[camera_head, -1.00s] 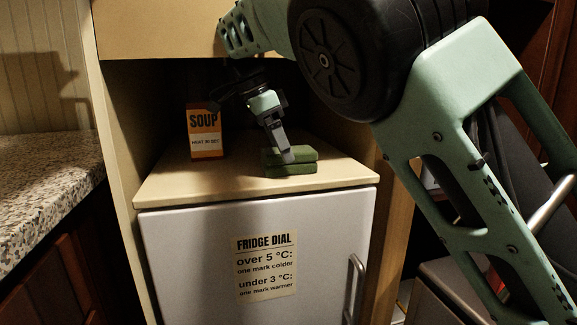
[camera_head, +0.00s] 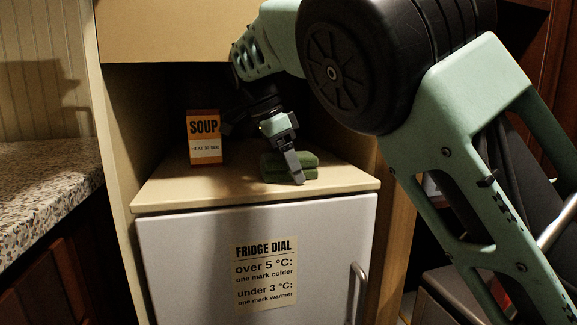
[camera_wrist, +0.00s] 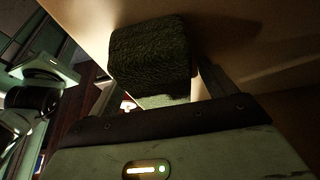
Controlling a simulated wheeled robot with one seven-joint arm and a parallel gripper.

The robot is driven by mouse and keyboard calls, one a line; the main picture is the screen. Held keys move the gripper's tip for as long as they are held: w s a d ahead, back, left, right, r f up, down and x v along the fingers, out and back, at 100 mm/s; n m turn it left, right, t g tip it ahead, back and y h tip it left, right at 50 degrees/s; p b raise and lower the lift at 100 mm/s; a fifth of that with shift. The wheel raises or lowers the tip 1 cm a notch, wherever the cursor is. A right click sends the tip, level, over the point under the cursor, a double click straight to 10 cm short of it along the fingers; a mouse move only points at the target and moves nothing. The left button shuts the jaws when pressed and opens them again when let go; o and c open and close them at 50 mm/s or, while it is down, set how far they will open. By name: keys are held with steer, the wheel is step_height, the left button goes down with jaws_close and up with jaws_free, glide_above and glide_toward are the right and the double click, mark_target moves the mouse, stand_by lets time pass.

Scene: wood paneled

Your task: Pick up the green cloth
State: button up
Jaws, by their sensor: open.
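The green cloth (camera_head: 272,167) is a folded, thick dark green pad. It lies on the beige top above the small fridge. My gripper (camera_head: 299,181) points down at the front right of the cloth, and one finger overlaps it in the head view. In the wrist view the cloth (camera_wrist: 150,52) shows its rough texture ahead of and between the two spread fingers of my gripper (camera_wrist: 158,82). The fingers are open and do not hold it. I cannot tell whether a finger touches the cloth.
An orange and white soup carton (camera_head: 204,138) stands behind and left of the cloth on the beige top (camera_head: 165,192). A cupboard (camera_head: 170,30) hangs overhead, with side panels around the niche. The fridge door (camera_head: 195,260) has a handle at right. A speckled counter (camera_head: 45,185) is at left.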

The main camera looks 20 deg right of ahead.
steer(key=c, duration=1.1)
step_height(320, 180, up, 5)
steer(key=shift+f+p, duration=0.2)
steer(key=shift+p, duration=0.85)
steer(key=s+d, duration=0.1)
steer(key=s, duration=0.4)
steer(key=s+d, duration=0.2)
steer(key=s, duration=0.4)
steer(key=s+d, duration=0.1)
steer(key=s, duration=0.5)
steer(key=shift+s+d+f, duration=0.15)
steer(key=shift+s+f, duration=0.1)
steer(key=shift+f, duration=0.1)
steer(key=shift+o, duration=0.7)
steer(key=shift+p, duration=0.3)
